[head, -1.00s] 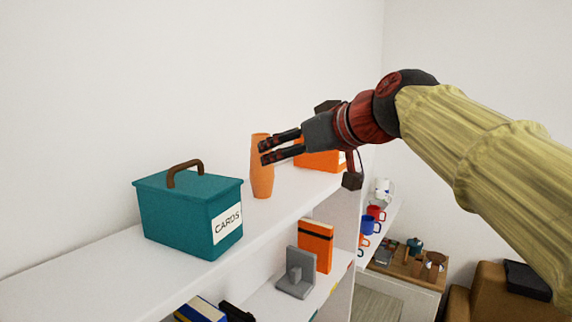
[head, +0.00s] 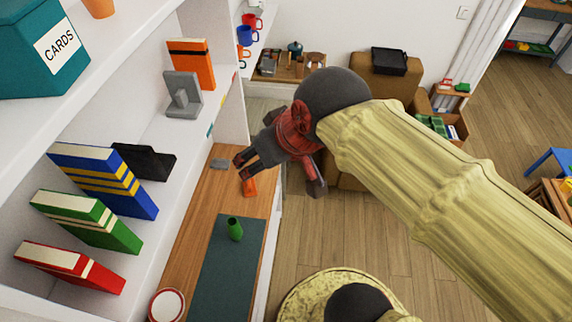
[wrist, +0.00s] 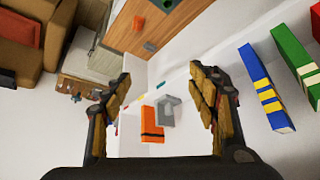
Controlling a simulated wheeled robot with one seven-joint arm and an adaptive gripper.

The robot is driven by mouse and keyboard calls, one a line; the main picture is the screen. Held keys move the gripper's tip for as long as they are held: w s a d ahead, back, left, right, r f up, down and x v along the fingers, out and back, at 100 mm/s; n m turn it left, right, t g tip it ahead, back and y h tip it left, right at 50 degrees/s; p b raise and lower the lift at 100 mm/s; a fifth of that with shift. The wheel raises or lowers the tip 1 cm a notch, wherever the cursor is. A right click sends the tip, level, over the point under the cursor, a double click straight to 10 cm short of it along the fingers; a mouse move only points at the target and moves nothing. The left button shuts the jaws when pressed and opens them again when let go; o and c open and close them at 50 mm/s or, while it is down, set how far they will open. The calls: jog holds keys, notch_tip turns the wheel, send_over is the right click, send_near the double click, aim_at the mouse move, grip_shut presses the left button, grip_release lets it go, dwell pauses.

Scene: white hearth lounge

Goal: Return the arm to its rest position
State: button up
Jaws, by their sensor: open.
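My gripper (head: 240,167) shows in the head view in front of the shelf unit, above the wooden counter, with its fingers pointing left. In the wrist view, my gripper (wrist: 163,100) has its two fingers wide apart with nothing between them held. My yellow-sleeved arm reaches in from the lower right of the head view. An orange book (wrist: 152,124) and a grey bookend (wrist: 168,110) appear beyond the fingers, apart from them.
A teal cards box (head: 40,50) stands on the upper shelf at left. Blue (head: 105,178), green (head: 88,218) and red (head: 70,266) books lean on the lower shelf. A green vase (head: 235,229) stands on a dark mat (head: 225,275). Open floor (head: 320,240) lies right of the counter.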

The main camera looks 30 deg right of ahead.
jog(key=s+d+f+g+h, duration=0.1)
jog(key=s+d+f, duration=0.1)
jog(key=s+f, duration=0.3)
jog(key=shift+f+m, duration=0.4)
jog(key=shift+f, duration=0.1)
jog(key=shift+f, duration=0.1)
notch_tip(320, 180, down, 22)
jog(key=b, duration=2.2)
jog(key=shift+f+b, duration=0.2)
jog(key=shift+b, duration=0.1)
jog(key=shift+w, duration=0.1)
